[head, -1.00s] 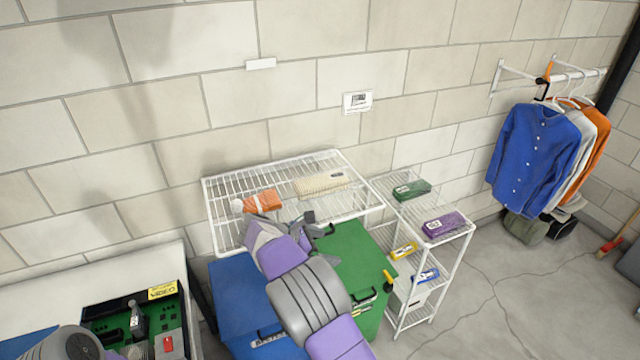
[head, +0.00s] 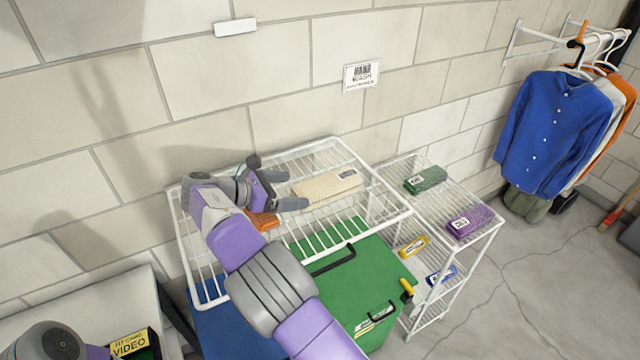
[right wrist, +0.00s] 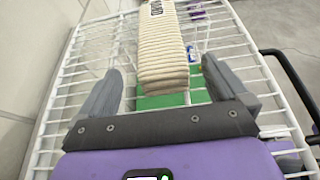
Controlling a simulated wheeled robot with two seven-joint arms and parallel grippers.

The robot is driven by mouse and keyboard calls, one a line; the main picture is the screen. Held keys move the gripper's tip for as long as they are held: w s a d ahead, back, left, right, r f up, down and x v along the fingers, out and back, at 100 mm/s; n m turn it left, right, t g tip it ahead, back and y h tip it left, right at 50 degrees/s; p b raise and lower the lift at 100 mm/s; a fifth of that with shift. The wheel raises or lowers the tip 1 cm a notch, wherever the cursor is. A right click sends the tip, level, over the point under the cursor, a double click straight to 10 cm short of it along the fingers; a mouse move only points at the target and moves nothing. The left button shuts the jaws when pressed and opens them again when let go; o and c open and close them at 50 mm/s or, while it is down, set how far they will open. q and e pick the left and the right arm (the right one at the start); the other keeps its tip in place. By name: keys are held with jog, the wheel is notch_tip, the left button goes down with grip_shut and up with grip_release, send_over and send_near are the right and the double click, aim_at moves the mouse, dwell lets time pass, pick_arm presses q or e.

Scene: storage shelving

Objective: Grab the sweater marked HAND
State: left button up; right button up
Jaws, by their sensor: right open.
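A folded cream ribbed sweater (head: 327,187) lies on the white wire shelf (head: 397,217), with a label at its far right end. In the right wrist view the sweater (right wrist: 163,45) lies ahead, its near end between the finger lines; its label is at the top edge, too small to read surely. My right gripper (head: 288,190) is open and empty, just left of the sweater's near end and apart from it. A folded orange item (head: 263,220) on the same shelf is partly hidden by my right arm. My left gripper is out of view.
A lower wire rack at the right holds a green folded item (head: 425,179) and a purple one (head: 467,222). Green (head: 355,270) and blue bins stand under the shelf. Shirts (head: 550,125) hang at the far right.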

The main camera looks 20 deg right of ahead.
aim_at(303, 191)
jog(key=b+x, duration=0.1)
jog(key=x, duration=0.3)
jog(key=b+x, duration=0.1)
jog(key=x, duration=0.1)
jog(key=shift+s+d+f+b, duration=0.2)
jog(key=shift+d+f+b, duration=0.1)
jog(key=shift+f, duration=0.15)
jog(key=shift+d, duration=0.25)
jog(key=shift+c, duration=0.2)
jog(key=shift+w, duration=0.1)
jog(key=c, duration=1.2)
